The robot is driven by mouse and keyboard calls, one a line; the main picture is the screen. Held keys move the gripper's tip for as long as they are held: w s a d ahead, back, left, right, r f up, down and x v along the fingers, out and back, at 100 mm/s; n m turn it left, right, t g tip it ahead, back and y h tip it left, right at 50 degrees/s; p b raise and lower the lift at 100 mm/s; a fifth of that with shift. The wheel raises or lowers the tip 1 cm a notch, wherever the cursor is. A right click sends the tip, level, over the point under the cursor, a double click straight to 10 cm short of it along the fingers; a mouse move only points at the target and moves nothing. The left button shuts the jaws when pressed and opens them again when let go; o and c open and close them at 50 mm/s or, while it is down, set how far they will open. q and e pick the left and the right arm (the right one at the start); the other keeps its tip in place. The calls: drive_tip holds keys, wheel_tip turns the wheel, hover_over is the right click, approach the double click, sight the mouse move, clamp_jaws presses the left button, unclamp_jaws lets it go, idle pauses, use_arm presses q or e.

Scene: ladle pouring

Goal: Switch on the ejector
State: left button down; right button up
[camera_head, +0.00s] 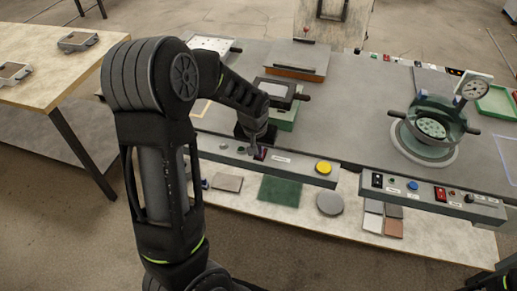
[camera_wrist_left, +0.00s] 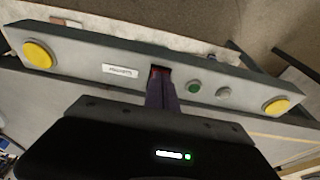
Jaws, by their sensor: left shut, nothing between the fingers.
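A long grey control panel (camera_head: 300,169) runs along the front edge of the workbench, and it also fills the top of the left wrist view (camera_wrist_left: 90,65). A small dark red switch (camera_wrist_left: 159,71) sits in it, beside a white label (camera_wrist_left: 120,71) that I cannot read clearly. My left gripper (camera_head: 259,153) is shut and empty, its fingertips at the switch; the fingers (camera_wrist_left: 160,92) hide much of it in the left wrist view. Whether they touch it, and which way the switch is set, I cannot tell. My right gripper is not in view.
Yellow buttons (camera_wrist_left: 38,54) (camera_wrist_left: 277,106), a green button (camera_wrist_left: 194,87) and a grey one (camera_wrist_left: 223,93) share the panel. A second panel (camera_head: 432,191) is at right, below a round pot with a gauge (camera_head: 472,89). A small press-like device (camera_head: 283,95) stands behind my gripper.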

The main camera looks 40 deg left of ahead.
use_arm(q)
drive_tip(key=shift+s+f+b, duration=0.15)
drive_tip(key=shift+f+b, duration=0.5)
drive_tip(key=shift+b, duration=0.05)
drive_tip(key=shift+r+p, duration=0.3)
drive_tip(key=shift+r, duration=0.05)
drive_tip(key=shift+w+a+r, duration=0.2)
drive_tip(key=shift+w+r, duration=0.15)
drive_tip(key=shift+w, duration=0.3)
